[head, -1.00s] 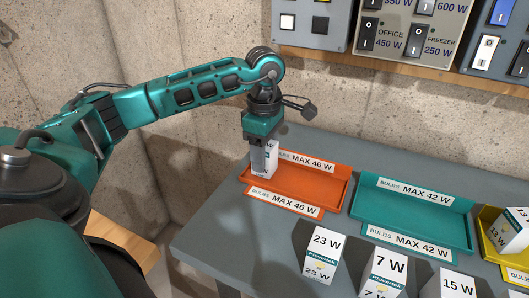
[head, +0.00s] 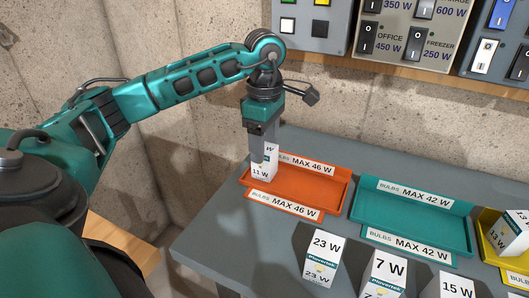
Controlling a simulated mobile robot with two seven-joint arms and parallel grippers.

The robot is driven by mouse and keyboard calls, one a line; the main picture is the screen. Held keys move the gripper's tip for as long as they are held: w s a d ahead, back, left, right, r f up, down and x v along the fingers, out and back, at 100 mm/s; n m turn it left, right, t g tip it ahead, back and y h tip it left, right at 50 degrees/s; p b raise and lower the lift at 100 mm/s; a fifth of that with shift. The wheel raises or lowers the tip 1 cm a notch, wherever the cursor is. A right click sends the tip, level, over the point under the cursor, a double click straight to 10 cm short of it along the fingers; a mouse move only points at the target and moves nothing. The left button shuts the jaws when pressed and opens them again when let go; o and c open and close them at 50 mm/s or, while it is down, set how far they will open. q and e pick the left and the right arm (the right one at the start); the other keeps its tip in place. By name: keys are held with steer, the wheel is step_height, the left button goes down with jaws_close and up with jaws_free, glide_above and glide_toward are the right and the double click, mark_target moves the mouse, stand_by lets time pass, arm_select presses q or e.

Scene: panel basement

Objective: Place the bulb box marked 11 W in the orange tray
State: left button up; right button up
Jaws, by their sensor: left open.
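The white bulb box marked 11 W (head: 262,173) stands upright at the left end of the orange tray (head: 308,190), which is labelled MAX 46 W. My left gripper (head: 258,155) is open, with its fingers at the upper part of this box. The gripper hides part of the box's top and side. My right gripper is not in view.
A teal tray (head: 430,223) labelled MAX 42 W lies to the right, then a yellow tray (head: 490,250) holding a box. Boxes marked 23 W (head: 322,258), 7 W (head: 385,272) and 15 W (head: 455,287) stand in front. Switch panels (head: 412,32) hang on the wall behind.

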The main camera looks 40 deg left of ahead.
arm_select(q)
step_height(320, 180, up, 9)
steer(key=p, duration=0.1)
steer(key=shift+f, duration=0.2)
stand_by(0.5)
